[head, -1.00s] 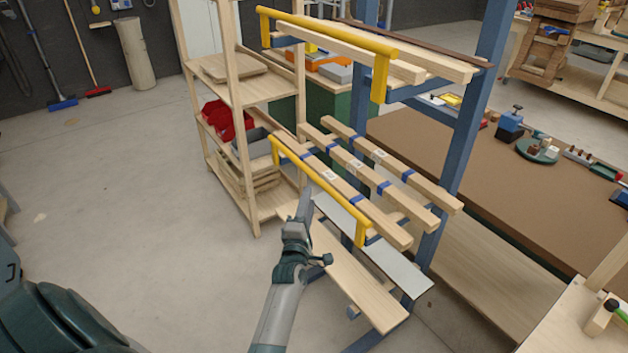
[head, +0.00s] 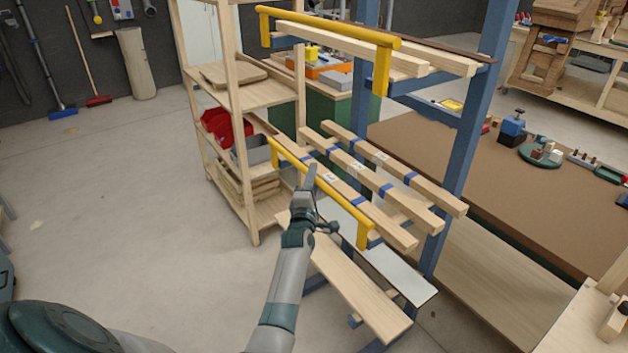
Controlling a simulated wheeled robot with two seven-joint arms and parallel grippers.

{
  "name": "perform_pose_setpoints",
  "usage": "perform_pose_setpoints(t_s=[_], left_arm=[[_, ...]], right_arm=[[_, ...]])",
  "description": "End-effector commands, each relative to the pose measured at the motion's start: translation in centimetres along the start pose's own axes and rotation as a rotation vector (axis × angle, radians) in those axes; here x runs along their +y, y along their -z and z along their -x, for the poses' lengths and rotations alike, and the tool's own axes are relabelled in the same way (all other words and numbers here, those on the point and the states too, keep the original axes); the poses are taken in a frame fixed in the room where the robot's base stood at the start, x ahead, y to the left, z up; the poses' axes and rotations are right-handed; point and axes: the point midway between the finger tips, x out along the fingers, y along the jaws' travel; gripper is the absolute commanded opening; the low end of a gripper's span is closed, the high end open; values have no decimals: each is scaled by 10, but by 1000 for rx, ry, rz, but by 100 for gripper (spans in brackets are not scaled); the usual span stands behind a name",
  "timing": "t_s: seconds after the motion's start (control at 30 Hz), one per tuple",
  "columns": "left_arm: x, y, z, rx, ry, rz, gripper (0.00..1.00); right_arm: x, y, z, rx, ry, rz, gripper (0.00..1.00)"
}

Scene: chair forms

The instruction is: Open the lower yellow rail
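The lower yellow rail (head: 330,194) runs slantwise in front of several wooden bars with blue bands, on the blue rack. Its near end bends down at the right. My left gripper (head: 309,177) reaches up from below, and its fingertips overlap the middle-left part of the rail in the picture. I cannot tell whether they touch the rail or only stand in front of it. The fingers are seen nearly edge-on, so their opening does not show. My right gripper is not in view.
An upper yellow rail (head: 330,27) sits above on the same blue rack (head: 466,140). A wooden shelf unit (head: 240,110) stands close on the left. A pale board (head: 360,290) lies low under the bars. A brown-topped bench (head: 530,200) is at the right. Open floor lies left.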

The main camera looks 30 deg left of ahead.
Motion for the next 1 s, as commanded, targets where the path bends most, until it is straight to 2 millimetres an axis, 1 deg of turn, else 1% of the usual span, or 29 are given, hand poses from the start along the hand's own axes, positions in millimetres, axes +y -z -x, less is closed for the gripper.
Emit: perform_pose_setpoints(t_s=[0.07,0.1,0.17,0.2,0.23,0.47,0.67,1.0], left_arm=[[0,0,0,0,0,0,36],[0,0,0,0,0,0,31],[0,0,0,0,0,0,16],[0,0,0,0,0,0,7],[0,0,0,0,0,0,0],[0,0,0,0,-1,2,0],[-1,1,2,0,-12,13,0],[-3,6,8,-1,-69,70,0]], right_arm=[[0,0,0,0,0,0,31],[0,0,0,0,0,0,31],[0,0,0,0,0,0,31],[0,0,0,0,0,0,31],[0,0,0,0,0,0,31],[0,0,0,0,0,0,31],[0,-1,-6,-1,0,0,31],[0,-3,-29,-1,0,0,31]])
